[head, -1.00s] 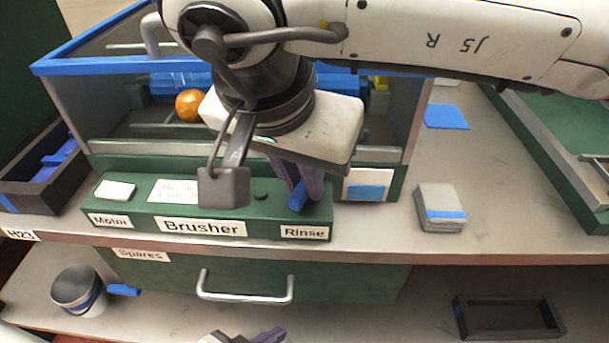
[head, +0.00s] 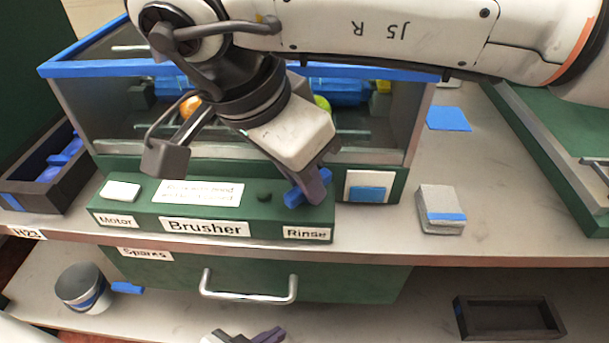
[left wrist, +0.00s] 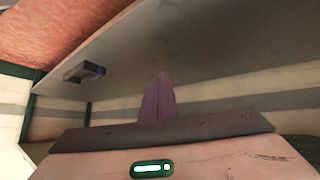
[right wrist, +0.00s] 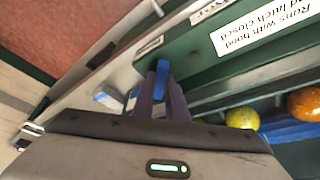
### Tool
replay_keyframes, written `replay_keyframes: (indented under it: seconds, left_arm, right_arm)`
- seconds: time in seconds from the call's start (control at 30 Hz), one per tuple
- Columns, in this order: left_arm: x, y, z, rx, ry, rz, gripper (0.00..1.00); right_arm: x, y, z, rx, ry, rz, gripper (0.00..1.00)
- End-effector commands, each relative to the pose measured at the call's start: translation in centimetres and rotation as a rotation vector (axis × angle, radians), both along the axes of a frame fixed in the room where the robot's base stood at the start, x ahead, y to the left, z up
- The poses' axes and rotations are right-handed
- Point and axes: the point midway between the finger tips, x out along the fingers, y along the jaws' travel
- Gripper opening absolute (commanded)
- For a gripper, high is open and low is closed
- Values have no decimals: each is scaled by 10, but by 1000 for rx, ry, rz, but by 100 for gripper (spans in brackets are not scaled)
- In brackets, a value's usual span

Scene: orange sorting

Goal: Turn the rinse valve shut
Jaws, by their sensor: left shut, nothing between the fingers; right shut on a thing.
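The rinse valve's blue handle (head: 294,198) is at the right end of the green Brusher panel (head: 150,208), above the "Rinse" label (head: 306,233). My right gripper (head: 314,186) is shut on this handle. The handle lies slanted across the panel top, its right end higher in the head view. In the right wrist view the blue handle (right wrist: 162,70) shows between the purple fingertips (right wrist: 161,88). The valve's stem is hidden. My left gripper (head: 268,336) is low at the bottom edge, shut and empty; its closed fingers (left wrist: 160,95) show in the left wrist view.
The clear-sided brusher box behind the panel holds an orange (head: 189,106) and a green fruit (head: 321,103). A white motor switch (head: 121,190) and dark knob (head: 264,196) are on the panel. A grey block (head: 440,208) stands right; a drawer handle (head: 248,297) juts out below.

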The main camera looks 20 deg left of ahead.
Motion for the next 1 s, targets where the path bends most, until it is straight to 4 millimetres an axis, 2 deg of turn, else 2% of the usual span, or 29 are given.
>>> replay_keyframes:
  seconds: [0.17,0.2,0.3,0.67,0.87,1.0]
  left_arm:
    - [0,0,0,0,-1,-1,0]
    - [1,0,0,0,-1,-1,0]
    - [1,0,1,0,-3,0,0]
    - [5,0,8,-1,-13,-1,0]
    - [4,1,20,11,-8,-7,0]
    - [0,3,27,28,13,-14,0]
  right_arm:
    - [0,0,1,0,0,1,0]
    - [0,0,1,1,-1,2,18]
    - [0,0,1,0,0,1,31]
    - [0,0,4,0,0,1,31]
    - [-2,1,25,1,-2,-6,31]
    - [-4,1,50,0,-1,-15,31]
